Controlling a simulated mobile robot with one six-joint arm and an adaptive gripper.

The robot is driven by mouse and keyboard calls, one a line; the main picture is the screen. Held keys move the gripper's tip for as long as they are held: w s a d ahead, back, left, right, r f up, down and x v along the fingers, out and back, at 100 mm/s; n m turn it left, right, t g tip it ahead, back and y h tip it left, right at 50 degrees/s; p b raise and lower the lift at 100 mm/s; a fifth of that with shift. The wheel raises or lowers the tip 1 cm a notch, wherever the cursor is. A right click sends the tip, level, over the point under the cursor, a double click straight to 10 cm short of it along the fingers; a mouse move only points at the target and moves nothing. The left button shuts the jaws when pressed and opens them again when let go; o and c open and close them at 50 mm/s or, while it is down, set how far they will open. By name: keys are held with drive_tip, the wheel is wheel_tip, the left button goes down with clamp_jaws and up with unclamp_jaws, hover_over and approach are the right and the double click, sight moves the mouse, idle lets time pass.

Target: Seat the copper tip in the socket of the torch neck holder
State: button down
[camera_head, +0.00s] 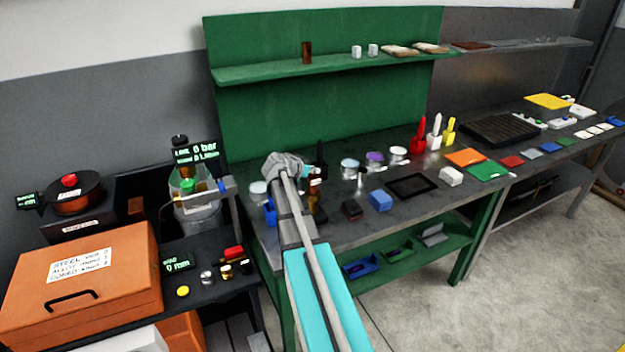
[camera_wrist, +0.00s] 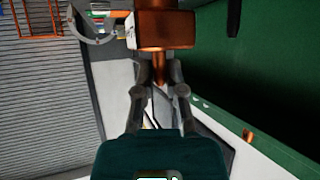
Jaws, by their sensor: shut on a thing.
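My gripper (camera_wrist: 157,66) is in the wrist view, with its two fingers reaching up from the dark teal body. The fingers are closed on a copper-coloured piece, which I take to be the copper tip (camera_wrist: 165,28). It shows as a broad block at the top of the view, with a narrower part between the fingers. In the head view my wrist is over the left end of the green bench, and the fingertips and the held piece cannot be made out. I cannot pick out the torch neck holder or its socket with certainty in either view.
The bench (camera_head: 335,226) carries round-lidded pots, a blue block (camera_head: 380,200), a dark tray (camera_head: 412,186) and coloured bottles (camera_head: 418,135). A brown cylinder (camera_head: 307,52) stands on the green shelf (camera_head: 270,72). An orange case (camera_head: 80,285) is at the left.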

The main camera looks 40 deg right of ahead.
sight(310, 177)
drive_tip(key=shift+w+d+f+b, duration=0.1)
drive_tip(key=shift+w+f+b, duration=0.2)
drive_tip(key=shift+f, duration=0.25)
drive_tip(key=shift+s+f+b, duration=0.1)
drive_tip(key=shift+f+b, duration=1.1)
drive_tip(key=shift+f, duration=0.05)
drive_tip(key=c, duration=0.7)
unclamp_jaws()
drive_tip(key=shift+f, duration=0.1)
drive_tip(key=shift+s+a+r+p, duration=0.1)
drive_tip(key=shift+a+r+p, duration=0.25)
drive_tip(key=shift+a+r, duration=0.15)
drive_tip(key=p+v, duration=0.5)
drive_tip(key=v, duration=0.6)
drive_tip(key=shift+f, duration=0.15)
